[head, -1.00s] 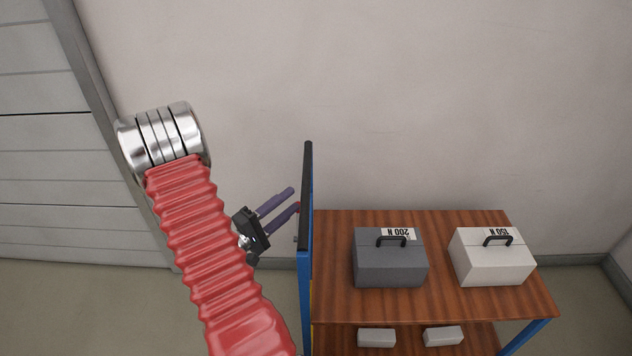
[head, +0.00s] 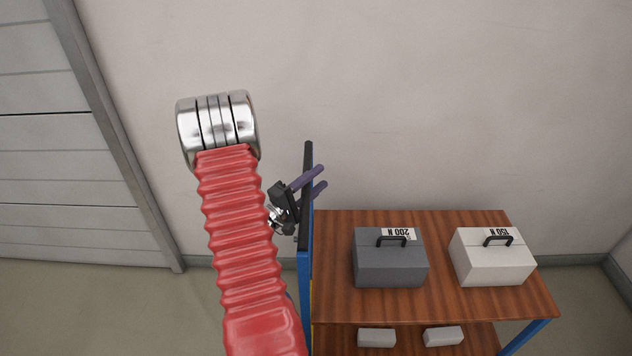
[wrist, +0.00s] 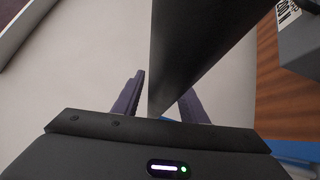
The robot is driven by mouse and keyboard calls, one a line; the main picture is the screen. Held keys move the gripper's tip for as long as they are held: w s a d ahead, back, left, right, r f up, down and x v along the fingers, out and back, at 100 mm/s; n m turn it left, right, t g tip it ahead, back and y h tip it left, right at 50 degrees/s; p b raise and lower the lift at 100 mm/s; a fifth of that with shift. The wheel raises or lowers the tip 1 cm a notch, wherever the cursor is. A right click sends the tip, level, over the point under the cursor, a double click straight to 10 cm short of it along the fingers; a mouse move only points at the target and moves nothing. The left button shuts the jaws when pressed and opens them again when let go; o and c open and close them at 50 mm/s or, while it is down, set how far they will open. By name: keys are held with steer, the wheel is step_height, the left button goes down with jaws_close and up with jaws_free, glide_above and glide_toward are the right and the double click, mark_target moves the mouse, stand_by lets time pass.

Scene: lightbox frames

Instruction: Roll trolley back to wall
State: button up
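The trolley has a blue frame (head: 304,300), a brown wood-grain top shelf (head: 440,295) and a black push handle (head: 307,165) at its left end. The handle also shows as a broad dark bar in the wrist view (wrist: 195,45). My gripper (head: 322,178) is at the handle, with its purple fingers reaching past it to the right. In the wrist view my gripper (wrist: 163,85) has its fingers apart, one on each side of the bar, with a gap beside the left finger. The wall (head: 420,100) is behind the trolley.
A grey box (head: 390,262) marked 200 N and a white box (head: 492,262) marked 150 N stand on the top shelf. Two small pale blocks (head: 377,338) lie on the lower shelf. A slatted grey door (head: 50,160) is at the left. Bare floor (head: 90,300) lies left of the trolley.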

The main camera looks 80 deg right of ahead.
jaws_close()
stand_by(0.5)
steer(key=shift+a, duration=0.1)
